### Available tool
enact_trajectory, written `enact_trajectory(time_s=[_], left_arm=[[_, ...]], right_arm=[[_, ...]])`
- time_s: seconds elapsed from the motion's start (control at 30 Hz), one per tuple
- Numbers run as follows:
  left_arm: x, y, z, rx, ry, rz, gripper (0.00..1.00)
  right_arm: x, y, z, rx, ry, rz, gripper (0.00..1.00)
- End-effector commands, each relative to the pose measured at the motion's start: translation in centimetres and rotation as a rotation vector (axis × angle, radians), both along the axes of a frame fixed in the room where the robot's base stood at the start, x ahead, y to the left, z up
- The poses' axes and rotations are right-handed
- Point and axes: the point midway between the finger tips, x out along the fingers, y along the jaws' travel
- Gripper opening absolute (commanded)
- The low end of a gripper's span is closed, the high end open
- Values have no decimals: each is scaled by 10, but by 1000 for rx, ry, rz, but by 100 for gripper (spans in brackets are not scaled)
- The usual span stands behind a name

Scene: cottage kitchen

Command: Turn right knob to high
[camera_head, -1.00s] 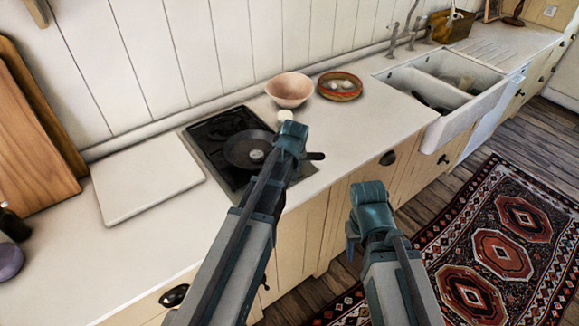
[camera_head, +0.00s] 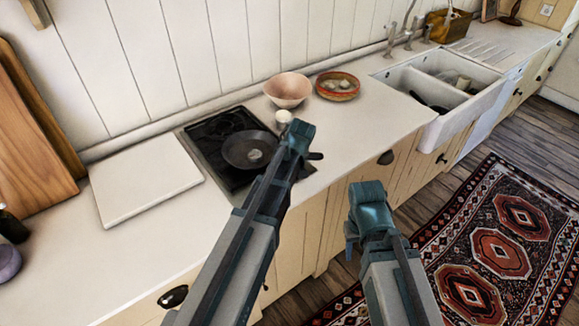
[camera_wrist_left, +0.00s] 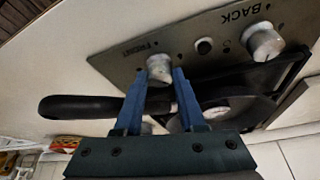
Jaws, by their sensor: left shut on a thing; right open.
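The stove's metal control panel (camera_wrist_left: 200,50) shows upside down in the left wrist view. It carries a silver knob (camera_wrist_left: 159,67) beside the word FRONT and another silver knob (camera_wrist_left: 263,42) beside the word BACK. A small dark button sits between them. My left gripper (camera_wrist_left: 163,84) has its blue fingertips at either side of the FRONT knob, shut on it. In the head view my left wrist hides the knobs. My right gripper (camera_head: 350,240) hangs open and empty before the cabinet fronts, above the floor.
A black frying pan (camera_head: 245,151) sits on the stove (camera_head: 205,140); its handle reaches past my left arm, close to the gripper in the wrist view. A pink bowl (camera_head: 287,88), a patterned bowl (camera_head: 337,96) and a white board (camera_head: 145,187) lie on the counter.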

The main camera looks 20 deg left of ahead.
Motion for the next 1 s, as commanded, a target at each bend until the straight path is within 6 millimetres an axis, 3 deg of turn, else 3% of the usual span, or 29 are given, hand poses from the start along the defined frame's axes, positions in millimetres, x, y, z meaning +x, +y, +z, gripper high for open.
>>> enact_trajectory(time_s=[0.03,0.17,0.2,0.57,1.0], left_arm=[[0,0,0,-1,2,0,44],[0,0,0,-1,1,0,68],[0,0,0,-1,1,0,69],[-1,1,0,-1,0,-40,69],[-3,6,0,-2,-1,-439,69]], right_arm=[[0,0,0,0,0,0,50],[0,0,0,0,0,0,50],[0,0,0,0,0,0,50],[0,0,0,0,0,0,50],[0,0,0,0,0,0,50]])
